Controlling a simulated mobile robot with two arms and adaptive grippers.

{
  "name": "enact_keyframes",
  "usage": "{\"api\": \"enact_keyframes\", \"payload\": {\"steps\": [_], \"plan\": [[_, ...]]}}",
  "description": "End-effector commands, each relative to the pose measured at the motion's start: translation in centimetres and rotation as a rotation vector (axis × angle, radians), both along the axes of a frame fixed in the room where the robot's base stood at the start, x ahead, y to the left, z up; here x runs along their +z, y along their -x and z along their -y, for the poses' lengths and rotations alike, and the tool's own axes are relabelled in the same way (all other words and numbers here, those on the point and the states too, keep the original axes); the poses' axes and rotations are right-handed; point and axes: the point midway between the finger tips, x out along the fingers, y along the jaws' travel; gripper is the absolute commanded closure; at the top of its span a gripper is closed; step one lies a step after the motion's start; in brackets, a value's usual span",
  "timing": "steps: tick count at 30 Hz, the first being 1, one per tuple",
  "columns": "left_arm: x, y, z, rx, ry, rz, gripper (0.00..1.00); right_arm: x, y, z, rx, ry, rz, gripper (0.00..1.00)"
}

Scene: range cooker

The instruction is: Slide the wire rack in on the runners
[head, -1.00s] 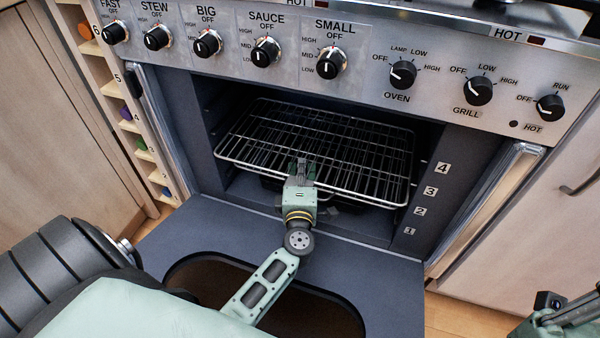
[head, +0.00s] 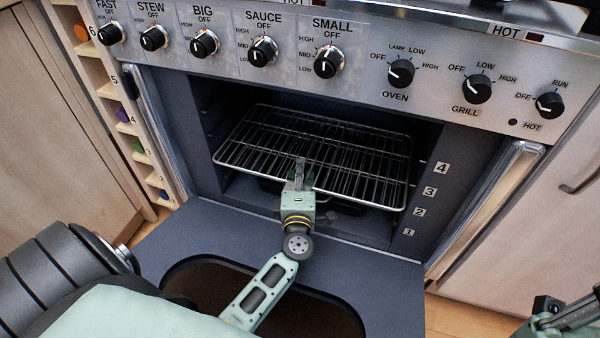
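The wire rack (head: 350,155) is inside the oven cavity, with its front bar near the oven mouth and its left side sitting a little higher in the picture than its right. My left gripper (head: 299,172) is at the middle of the rack's front edge, its fingers pointing into the oven. The fingers overlap the front bar, but I cannot tell whether they grip it or only touch it. The runners on the side walls are mostly hidden in shadow. My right gripper is not clearly shown; only part of my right arm (head: 570,318) is at the lower right corner.
The oven door (head: 390,285) hangs open below the cavity, with a dark window. A dark tray (head: 345,205) lies under the rack. Numbers 1 to 4 mark the right front frame (head: 425,190). The knob panel (head: 360,75) is above.

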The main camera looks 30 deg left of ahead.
Motion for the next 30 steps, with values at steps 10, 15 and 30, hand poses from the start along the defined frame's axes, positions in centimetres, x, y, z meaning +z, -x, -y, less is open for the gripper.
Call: {"api": "enact_keyframes", "payload": {"steps": [10,15,30], "plan": [[-0.3,1.7,1.0,-0.001,0.003,-0.007,0.72,0.2,0.0,0.0,0.0,-0.001,0.01,1.0],[-0.2,4.7,2.8,-0.001,0.003,-0.007,0.72,0.2,0.0,0.0,0.0,-0.001,0.008,1.0],[0.2,10.3,6.2,-0.001,0.001,-0.001,0.72,0.1,0.0,0.0,0.002,0.0,0.008,1.0]]}}
